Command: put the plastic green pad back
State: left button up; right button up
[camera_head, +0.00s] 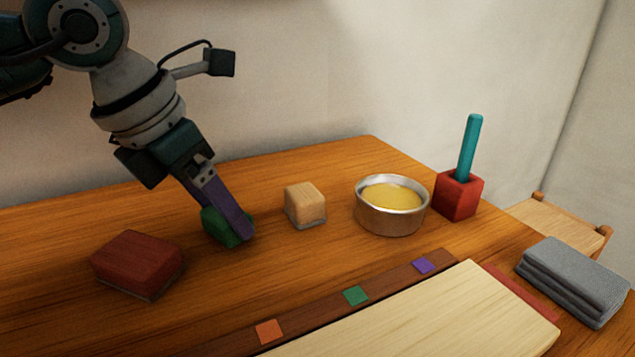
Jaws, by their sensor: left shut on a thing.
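The green pad (216,229) is at the left of the wooden table (330,160), partly hidden by the fingers of my left gripper (243,232). My left gripper points down and is shut on the green pad. The pad is at or very near the table top; I cannot tell whether it touches. A dark strip (395,282) in front carries an orange square (269,331), a green square (356,296) and a purple square (424,265). My right gripper is not in view.
A dark red block (137,263) lies left of the pad, and a pale wooden block (305,203) right of it. Further right are a metal bowl (391,217) with yellow contents, a red holder (458,197) with a teal rod (469,147), and folded grey cloth (573,280). A pale board (440,320) lies in front.

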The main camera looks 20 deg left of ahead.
pick_arm(q)
jog(key=shift+f, duration=0.25)
jog(key=shift+f, duration=0.25)
jog(key=o, duration=1.1)
jog(key=shift+r, duration=0.1)
jog(key=shift+r, duration=0.3)
jog(key=p+v, duration=0.1)
jog(key=v, duration=1)
jog(key=shift+s+r+p, duration=0.15)
jog(key=shift+r+p, duration=0.15)
jog(key=shift+r, duration=0.05)
